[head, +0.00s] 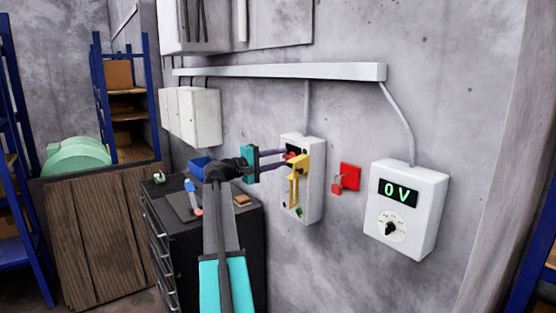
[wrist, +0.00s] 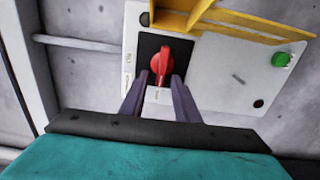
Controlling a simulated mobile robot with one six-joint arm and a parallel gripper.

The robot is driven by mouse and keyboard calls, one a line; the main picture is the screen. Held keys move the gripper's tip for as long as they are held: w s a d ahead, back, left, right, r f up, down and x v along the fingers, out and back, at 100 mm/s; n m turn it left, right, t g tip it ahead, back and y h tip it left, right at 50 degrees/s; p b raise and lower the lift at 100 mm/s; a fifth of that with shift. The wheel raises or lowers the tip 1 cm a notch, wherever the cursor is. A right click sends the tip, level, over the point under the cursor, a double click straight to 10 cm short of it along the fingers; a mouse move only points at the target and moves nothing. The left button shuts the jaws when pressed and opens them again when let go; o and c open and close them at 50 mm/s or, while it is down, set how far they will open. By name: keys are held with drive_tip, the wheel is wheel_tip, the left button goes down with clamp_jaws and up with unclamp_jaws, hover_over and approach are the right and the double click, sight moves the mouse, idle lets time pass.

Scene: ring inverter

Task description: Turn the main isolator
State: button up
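The main isolator is a red rotary handle (wrist: 164,64) on a black plate in the wrist view. It also shows in the head view (head: 291,156), partly hidden by my fingers and a yellow part. It sits on a white wall box (head: 314,190). My gripper (wrist: 160,80) has its two purple fingers apart, one on each side of the handle's lower end. In the head view my gripper (head: 283,158) reaches the box from the left. I cannot tell whether either finger touches the handle. A yellow cover (head: 294,187) hangs beside the handle.
A green button (wrist: 282,60) is on the same box. Right of it are a red wall plate with a padlock (head: 350,178) and a white meter box (head: 407,212) reading 0 V. A dark drawer cabinet (head: 230,243) stands below my arm. A grey conduit (head: 280,71) runs above.

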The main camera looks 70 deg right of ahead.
drive_tip(key=shift+f, duration=0.1)
drive_tip(key=b+v, duration=0.3)
drive_tip(key=v, duration=1.1)
idle(0.4)
